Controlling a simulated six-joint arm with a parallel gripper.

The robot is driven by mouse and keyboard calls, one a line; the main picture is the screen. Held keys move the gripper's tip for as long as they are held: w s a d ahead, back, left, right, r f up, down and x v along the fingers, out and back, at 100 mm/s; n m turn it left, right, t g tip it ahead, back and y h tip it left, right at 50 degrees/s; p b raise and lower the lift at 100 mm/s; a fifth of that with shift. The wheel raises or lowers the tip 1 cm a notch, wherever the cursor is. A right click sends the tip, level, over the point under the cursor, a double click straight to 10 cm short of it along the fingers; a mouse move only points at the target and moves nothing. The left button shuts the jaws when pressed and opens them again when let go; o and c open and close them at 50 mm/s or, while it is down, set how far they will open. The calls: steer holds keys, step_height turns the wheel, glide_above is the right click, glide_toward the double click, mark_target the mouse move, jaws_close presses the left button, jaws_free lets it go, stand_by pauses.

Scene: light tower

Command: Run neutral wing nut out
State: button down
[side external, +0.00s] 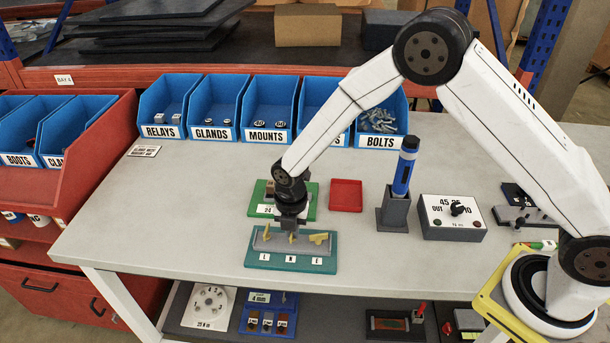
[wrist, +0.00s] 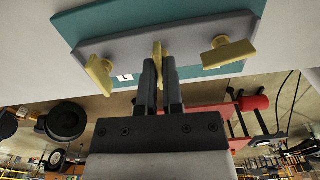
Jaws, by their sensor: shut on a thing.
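A teal board (side external: 250,262) carries a grey block (side external: 262,246) with three yellow wing nuts in a row. The labels on its front edge are small; they look like L, N and E. My gripper (side external: 292,228) points down at the middle, neutral wing nut (side external: 292,238). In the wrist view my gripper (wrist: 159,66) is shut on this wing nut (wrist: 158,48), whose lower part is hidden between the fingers. The other wing nuts stand either side, one at the left (side external: 267,232) and one at the right (side external: 319,239), both apart from the fingers.
A green tray (side external: 309,212) lies just behind the board, with an empty red tray (side external: 346,195) beside it. A blue driver in a grey stand (side external: 393,214) and a dial box (side external: 452,218) stand to the right. Blue bins (side external: 215,108) line the back.

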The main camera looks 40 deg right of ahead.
steer(key=shift+s+d+f, duration=0.1)
steer(key=shift+f, duration=0.2)
steer(key=c, duration=0.8)
jaws_free()
steer(key=shift+o, duration=0.2)
steer(key=shift+s, duration=0.1)
steer(key=shift+r, duration=0.8)
steer(key=shift+w+r, duration=0.2)
steer(key=shift+r, duration=1.5)
steer(key=shift+w+r, duration=0.15)
steer(key=shift+r, duration=1.55)
